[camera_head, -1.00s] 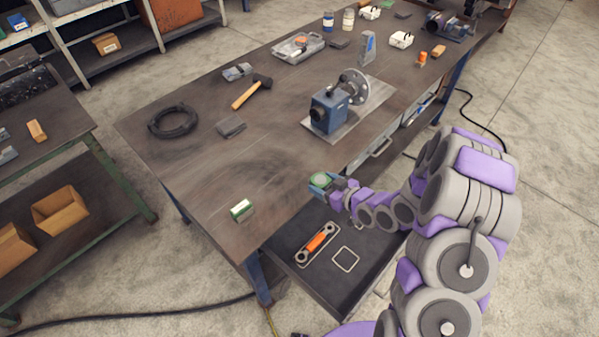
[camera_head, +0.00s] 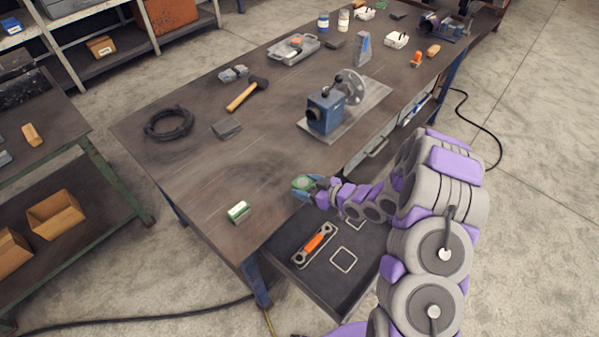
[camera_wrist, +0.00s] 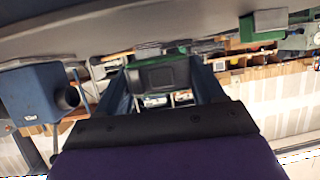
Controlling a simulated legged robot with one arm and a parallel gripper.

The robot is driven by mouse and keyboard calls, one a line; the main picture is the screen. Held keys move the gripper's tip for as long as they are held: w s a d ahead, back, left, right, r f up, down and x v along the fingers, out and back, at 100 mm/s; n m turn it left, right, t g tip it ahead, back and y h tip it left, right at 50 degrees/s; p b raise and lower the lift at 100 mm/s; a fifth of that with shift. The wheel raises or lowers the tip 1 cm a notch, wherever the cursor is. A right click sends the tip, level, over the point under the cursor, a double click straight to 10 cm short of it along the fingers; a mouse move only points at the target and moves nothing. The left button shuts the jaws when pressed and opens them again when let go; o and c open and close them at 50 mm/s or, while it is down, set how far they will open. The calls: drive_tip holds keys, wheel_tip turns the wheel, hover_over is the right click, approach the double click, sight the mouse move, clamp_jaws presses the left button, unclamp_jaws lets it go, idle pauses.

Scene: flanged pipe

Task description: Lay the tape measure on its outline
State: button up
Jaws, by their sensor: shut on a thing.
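The tape measure (camera_head: 303,183) is a green and dark case held at the tip of my gripper (camera_head: 309,187), above the front edge of the workbench. In the wrist view it shows as a green and black block (camera_wrist: 160,76) between the two blue fingers of my gripper (camera_wrist: 172,82), which are shut on it. Two pale rounded-square outlines lie in the open dark drawer below: one nearer outline (camera_head: 343,248) is empty, and one farther outline (camera_head: 355,222) is partly hidden by my arm. I cannot tell which one is the tape measure's.
A blue flanged device (camera_head: 326,112) stands behind my gripper. A hammer (camera_head: 247,94) lies farther back.

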hover_over(299, 172)
drive_tip(key=s, duration=0.3)
drive_tip(key=shift+w+d+f+b, duration=0.1)
drive_tip(key=shift+d+f+b, duration=0.2)
drive_tip(key=shift+d+f, duration=0.1)
drive_tip(key=shift+w+a+f, duration=0.1)
drive_tip(key=shift+w+f, duration=0.15)
drive_tip(key=shift+f, duration=0.55)
drive_tip(key=shift+w+a+f, duration=0.1)
drive_tip(key=shift+w+f, duration=0.15)
drive_tip(key=shift+f, duration=0.55)
drive_tip(key=shift+f, duration=0.2)
drive_tip(key=o, duration=1.2)
drive_tip(key=shift+o, duration=0.2)
drive_tip(key=shift+f+b, duration=0.1)
drive_tip(key=shift+b, duration=0.45)
